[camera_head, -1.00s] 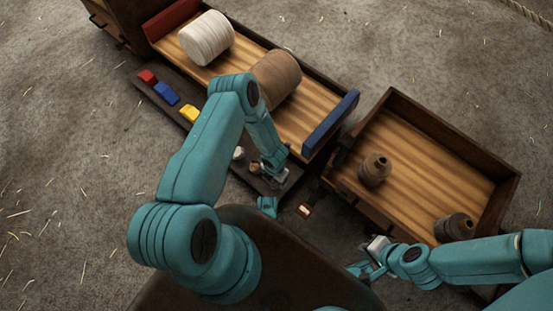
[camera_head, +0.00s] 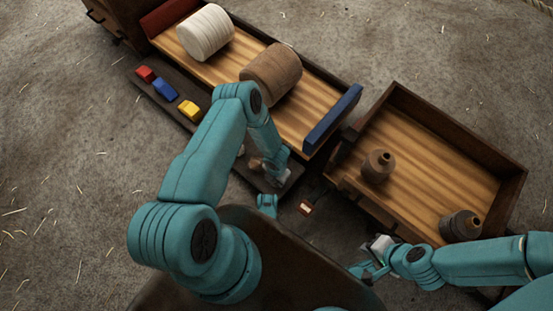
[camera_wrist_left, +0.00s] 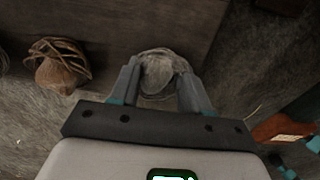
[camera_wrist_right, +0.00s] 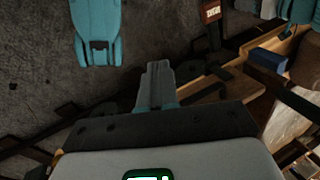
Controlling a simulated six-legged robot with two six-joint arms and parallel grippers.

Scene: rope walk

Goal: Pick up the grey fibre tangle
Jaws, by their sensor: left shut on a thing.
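The grey fibre tangle (camera_wrist_left: 158,72) is a small rounded bundle of strands in the left wrist view, at the edge of a dark board. My left gripper (camera_wrist_left: 158,80) is shut on it, one finger on each side. In the head view my left gripper (camera_head: 274,178) is low over the end of the dark ledge (camera_head: 215,143), and the arm and fingers hide the tangle. My right gripper (camera_head: 364,270) is beside the near side of the right-hand tray. Its fingers (camera_wrist_right: 158,82) are together and empty in the right wrist view.
A brown tangle (camera_wrist_left: 60,68) lies left of the grey one. Red (camera_head: 145,74), blue (camera_head: 165,89) and yellow (camera_head: 189,110) blocks sit along the ledge. A tray holds white (camera_head: 205,33) and brown (camera_head: 272,75) spools. The right-hand tray (camera_head: 430,180) holds two brown bobbins.

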